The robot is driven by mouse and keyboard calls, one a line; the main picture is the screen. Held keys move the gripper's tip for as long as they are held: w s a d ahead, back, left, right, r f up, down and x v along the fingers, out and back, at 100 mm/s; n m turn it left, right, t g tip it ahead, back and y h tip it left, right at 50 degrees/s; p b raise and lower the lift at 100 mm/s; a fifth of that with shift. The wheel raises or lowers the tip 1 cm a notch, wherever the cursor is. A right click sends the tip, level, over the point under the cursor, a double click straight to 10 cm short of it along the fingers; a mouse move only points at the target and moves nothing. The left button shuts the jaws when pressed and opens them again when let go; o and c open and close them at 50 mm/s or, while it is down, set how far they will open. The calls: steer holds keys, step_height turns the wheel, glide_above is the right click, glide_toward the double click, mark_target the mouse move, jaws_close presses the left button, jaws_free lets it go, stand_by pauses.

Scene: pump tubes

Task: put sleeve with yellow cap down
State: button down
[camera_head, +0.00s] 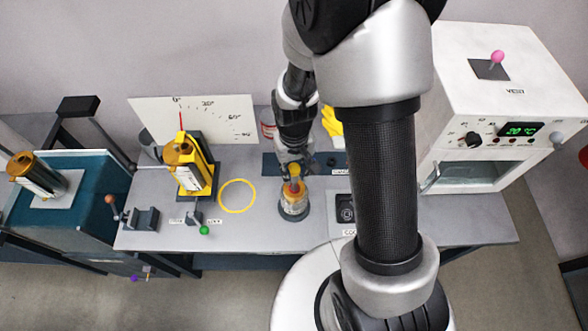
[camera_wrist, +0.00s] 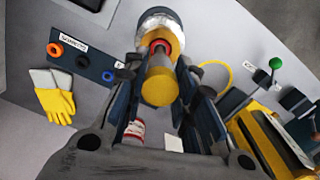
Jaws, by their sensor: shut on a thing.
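The sleeve with the yellow cap (camera_wrist: 158,88) is between my gripper's two dark fingers in the wrist view, with the cap toward the camera. In the head view the yellow cap (camera_head: 294,174) shows just below my gripper (camera_head: 292,165). My gripper is shut on the sleeve. Beyond the cap, a red ring and a silvery round rim (camera_wrist: 160,22) show around the sleeve. In the head view the sleeve's lower part (camera_head: 294,204) is upright over a dark round base on the bench; I cannot tell whether it bears on it.
A yellow ring (camera_head: 237,196) marks clear bench left of the sleeve. A yellow tilting device (camera_head: 190,170) with an amber-topped cylinder stands farther left, before an angle-scale board (camera_head: 220,115). A white oven (camera_head: 505,110) stands right. Yellow gloves (camera_wrist: 55,104) and a ring panel (camera_wrist: 82,58) lie nearby.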

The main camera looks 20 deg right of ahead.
steer(key=shift+r, duration=0.25)
steer(key=shift+w, duration=0.1)
steer(key=shift+w+r+b, duration=0.2)
steer(key=shift+w+b, duration=0.5)
steer(key=shift+b, duration=0.2)
steer(key=shift+w+r+b, duration=0.2)
steer(key=shift+w+b, duration=0.45)
steer(key=shift+b, duration=0.3)
steer(key=shift+w+r+b, duration=0.2)
steer(key=shift+w+b, duration=0.5)
steer(key=shift+b, duration=0.2)
steer(key=shift+d, duration=0.1)
